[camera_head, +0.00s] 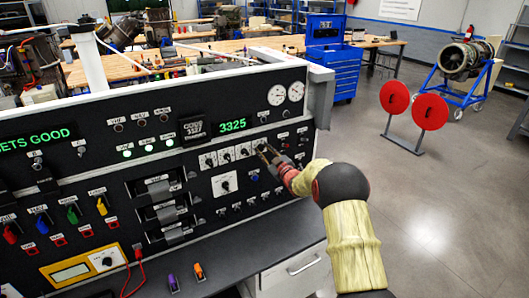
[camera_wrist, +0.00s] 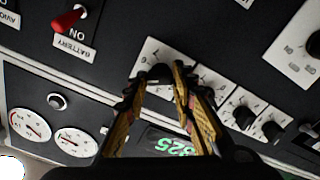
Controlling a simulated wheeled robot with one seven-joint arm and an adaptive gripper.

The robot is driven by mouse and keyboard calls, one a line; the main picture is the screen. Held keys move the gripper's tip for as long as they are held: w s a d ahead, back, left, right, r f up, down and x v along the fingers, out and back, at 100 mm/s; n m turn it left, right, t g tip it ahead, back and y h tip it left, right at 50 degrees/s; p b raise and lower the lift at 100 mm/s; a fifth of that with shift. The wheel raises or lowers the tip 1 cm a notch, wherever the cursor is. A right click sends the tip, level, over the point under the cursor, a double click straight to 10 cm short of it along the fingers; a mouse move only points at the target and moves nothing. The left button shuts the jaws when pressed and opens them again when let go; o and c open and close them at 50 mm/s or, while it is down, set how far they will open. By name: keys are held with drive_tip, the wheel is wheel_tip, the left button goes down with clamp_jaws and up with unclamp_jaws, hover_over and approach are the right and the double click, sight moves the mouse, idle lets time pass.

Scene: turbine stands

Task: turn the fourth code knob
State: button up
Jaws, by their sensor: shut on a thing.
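The code knobs sit in a row on white plates on the black panel, under a green display reading 3325 (camera_head: 232,125). The fourth code knob (camera_wrist: 160,71), at the right end of the row, is a small dark knob between my fingertips in the wrist view. My gripper (camera_head: 267,153) reaches the panel from the right and is shut on this knob; it also shows in the wrist view (camera_wrist: 158,78). In the head view my fingers partly cover the knob. A neighbouring code knob (camera_wrist: 243,117) is clear of my fingers; another is partly hidden.
A red battery switch (camera_wrist: 68,20) sits beside the fourth knob's plate. Two round gauges (camera_head: 286,94) are above. A larger knob on a white plate (camera_head: 225,184) and a blue knob (camera_head: 254,178) are below. Open floor (camera_head: 440,190) lies right.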

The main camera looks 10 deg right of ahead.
clamp_jaws()
drive_tip(key=m+b, duration=0.1)
drive_tip(key=m, duration=1)
drive_tip(key=m+p, duration=0.1)
drive_tip(key=m, duration=0.3)
drive_tip(key=shift+m, duration=0.4)
idle(0.4)
drive_tip(key=o, duration=1)
unclamp_jaws()
drive_tip(key=shift+f, duration=0.1)
